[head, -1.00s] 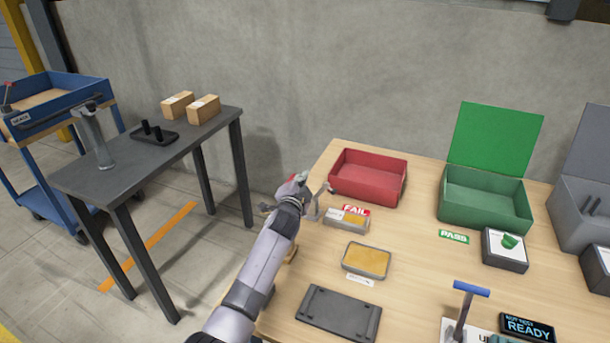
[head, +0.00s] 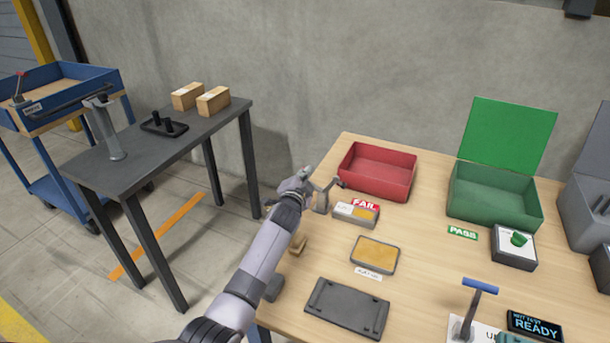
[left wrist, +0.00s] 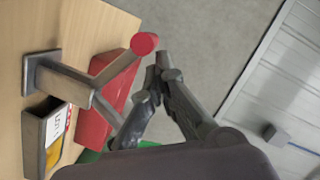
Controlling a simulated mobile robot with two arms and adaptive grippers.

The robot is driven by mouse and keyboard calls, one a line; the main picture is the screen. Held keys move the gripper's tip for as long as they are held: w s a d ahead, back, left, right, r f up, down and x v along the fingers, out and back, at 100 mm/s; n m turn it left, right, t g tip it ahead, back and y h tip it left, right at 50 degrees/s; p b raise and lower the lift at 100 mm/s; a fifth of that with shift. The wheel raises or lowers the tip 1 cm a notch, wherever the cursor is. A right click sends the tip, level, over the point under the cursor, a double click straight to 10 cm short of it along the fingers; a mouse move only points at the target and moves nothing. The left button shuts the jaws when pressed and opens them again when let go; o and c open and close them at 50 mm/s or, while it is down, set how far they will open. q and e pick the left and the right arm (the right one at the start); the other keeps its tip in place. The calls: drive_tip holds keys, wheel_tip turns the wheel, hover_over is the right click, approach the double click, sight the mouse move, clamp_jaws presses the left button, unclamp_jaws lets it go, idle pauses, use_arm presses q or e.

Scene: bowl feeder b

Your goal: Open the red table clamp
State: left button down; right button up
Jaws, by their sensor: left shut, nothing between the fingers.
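The table clamp (head: 322,203) stands at the left edge of the wooden table, grey, with thin bars rising from it. In the left wrist view the clamp (left wrist: 68,78) shows a grey base, a forked body and a bar ending in a round red tip (left wrist: 144,43). My left gripper (head: 304,172) is just left of the clamp's bars in the head view, partly covering them. In the left wrist view its fingers (left wrist: 163,62) are together and empty, close beside the red tip; whether they touch it I cannot tell. My right gripper is not in view.
A red bin (head: 378,172) stands behind the clamp, with a small tray (head: 356,213) by the FAIL label. A yellow-topped tray (head: 375,255) and a dark plate (head: 346,308) lie nearer. A green bin (head: 493,194) stands to the right. A dark side table (head: 180,140) is at left.

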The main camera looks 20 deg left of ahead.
use_arm(q)
drive_tip(key=shift+s, duration=0.1)
drive_tip(key=v, duration=1.1)
drive_tip(key=shift+s, duration=0.35)
drive_tip(key=shift+d, duration=0.1)
